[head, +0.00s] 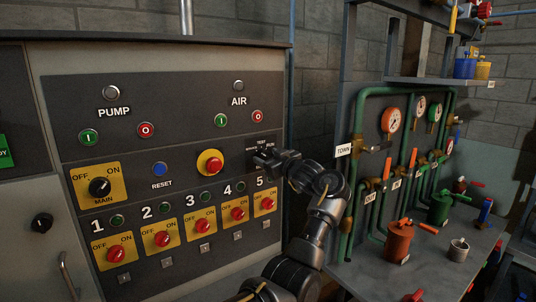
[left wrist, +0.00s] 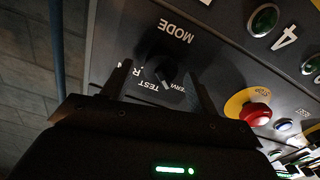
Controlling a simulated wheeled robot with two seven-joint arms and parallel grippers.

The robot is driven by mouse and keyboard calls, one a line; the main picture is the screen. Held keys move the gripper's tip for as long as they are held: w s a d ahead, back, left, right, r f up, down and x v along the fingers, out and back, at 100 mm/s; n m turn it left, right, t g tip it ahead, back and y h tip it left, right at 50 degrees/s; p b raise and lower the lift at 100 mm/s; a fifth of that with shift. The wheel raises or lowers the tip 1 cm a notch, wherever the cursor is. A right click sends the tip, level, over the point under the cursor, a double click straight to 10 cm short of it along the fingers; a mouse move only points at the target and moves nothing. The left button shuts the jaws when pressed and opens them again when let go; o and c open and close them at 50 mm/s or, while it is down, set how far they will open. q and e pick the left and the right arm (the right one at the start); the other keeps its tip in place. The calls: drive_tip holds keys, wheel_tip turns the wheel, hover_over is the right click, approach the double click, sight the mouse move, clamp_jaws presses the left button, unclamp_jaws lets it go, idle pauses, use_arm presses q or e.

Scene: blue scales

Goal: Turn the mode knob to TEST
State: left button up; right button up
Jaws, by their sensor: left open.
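The black mode knob (left wrist: 161,67) shows in the left wrist view below the MODE lettering, on the dark panel, seen upside down. The labels TEST, SERVI... and a partly hidden R... lie around it. I cannot tell surely which label its pointer faces. My left gripper (left wrist: 161,90) is open, with one finger on each side of the knob in this view; contact is not clear. In the head view my left gripper (head: 264,160) is at the panel's right part, just below the TEST and RUN lettering, and hides the knob. My right gripper is not in view.
A red stop button (head: 214,165) on a yellow disc sits close left of the gripper. Several red OFF/ON switches, such as switch 5 (head: 267,204), line the panel below. A bench with green pipes, gauges and a red canister (head: 398,241) stands to the right.

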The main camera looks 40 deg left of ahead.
use_arm(q)
drive_tip(key=shift+a, duration=0.3)
drive_tip(key=c, duration=1)
drive_tip(key=shift+r+m+p, duration=0.15)
drive_tip(key=shift+m+p, duration=0.25)
drive_tip(key=shift+p, duration=0.5)
drive_tip(key=m+p, duration=0.3)
drive_tip(key=p, duration=0.2)
drive_tip(key=m+p, duration=0.4)
drive_tip(key=p, duration=0.1)
drive_tip(key=shift+w+d+r, duration=0.1)
drive_tip(key=shift+w, duration=0.05)
drive_tip(key=shift+f+m+p, duration=0.25)
drive_tip(key=shift+m+p, duration=0.75)
drive_tip(key=shift+p, duration=0.35)
drive_tip(key=o, duration=1)
